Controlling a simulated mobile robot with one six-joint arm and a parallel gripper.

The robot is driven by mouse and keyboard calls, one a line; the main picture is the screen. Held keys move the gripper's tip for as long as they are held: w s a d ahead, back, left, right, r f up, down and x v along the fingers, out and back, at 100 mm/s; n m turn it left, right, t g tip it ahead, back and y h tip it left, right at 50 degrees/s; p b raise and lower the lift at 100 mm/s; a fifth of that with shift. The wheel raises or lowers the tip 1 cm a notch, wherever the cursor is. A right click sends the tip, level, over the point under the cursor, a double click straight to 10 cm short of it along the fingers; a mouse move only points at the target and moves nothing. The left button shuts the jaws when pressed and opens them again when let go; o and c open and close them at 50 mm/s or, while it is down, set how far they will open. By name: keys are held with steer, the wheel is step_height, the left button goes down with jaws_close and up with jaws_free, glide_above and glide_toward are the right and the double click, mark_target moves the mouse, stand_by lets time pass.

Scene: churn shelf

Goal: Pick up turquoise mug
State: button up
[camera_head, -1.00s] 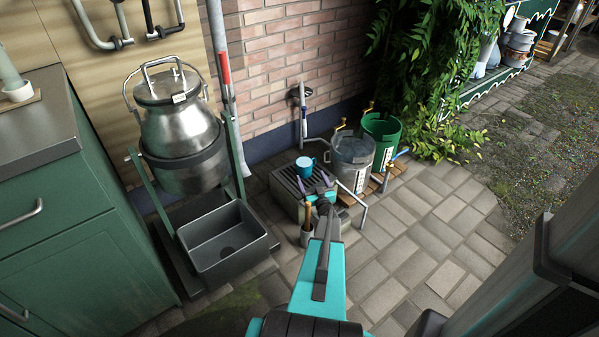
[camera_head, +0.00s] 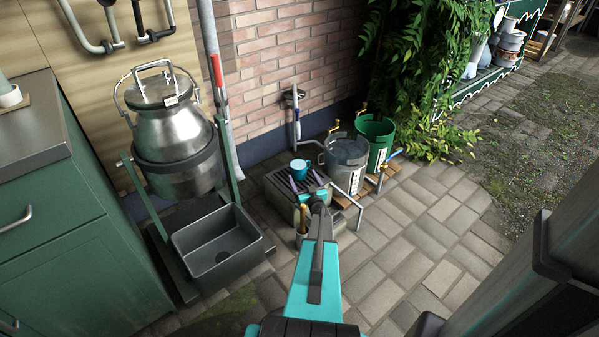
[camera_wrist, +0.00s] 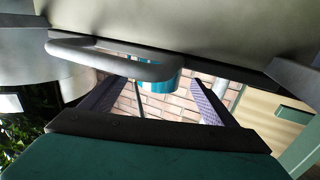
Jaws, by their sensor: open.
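The turquoise mug (camera_head: 299,170) stands on a dark slatted grate on top of a grey block (camera_head: 272,184). My gripper (camera_head: 305,180) is open, its two purple fingers reaching toward the mug from the near side. In the wrist view, the mug (camera_wrist: 160,82) shows in the gap between the spread fingers of my gripper (camera_wrist: 157,90), beyond a thick grey bent pipe (camera_wrist: 120,62) that hides part of it. I cannot tell whether the fingertips are beside the mug or still short of it.
A metal bucket (camera_head: 346,158) and a green bucket (camera_head: 375,140) stand right of the block. A dark basin (camera_head: 218,245) and a steel milk can (camera_head: 172,130) are at left. A brick wall (camera_head: 270,60) rises behind. Paving at right is free.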

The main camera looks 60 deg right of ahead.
mark_target(301, 174)
steer(key=x, duration=0.1)
steer(key=b+x, duration=0.1)
steer(key=x, duration=0.2)
steer(key=shift+d+f+b, duration=0.15)
steer(key=shift+f+b, duration=0.15)
steer(key=shift+b, duration=0.1)
steer(key=shift+w+d+r, duration=0.1)
steer(key=shift+w+d, duration=0.15)
steer(key=shift+w, duration=0.2)
steer(key=c, duration=1.6)
steer(key=shift+r+p, duration=1.45)
steer(key=shift+r, duration=3.6)
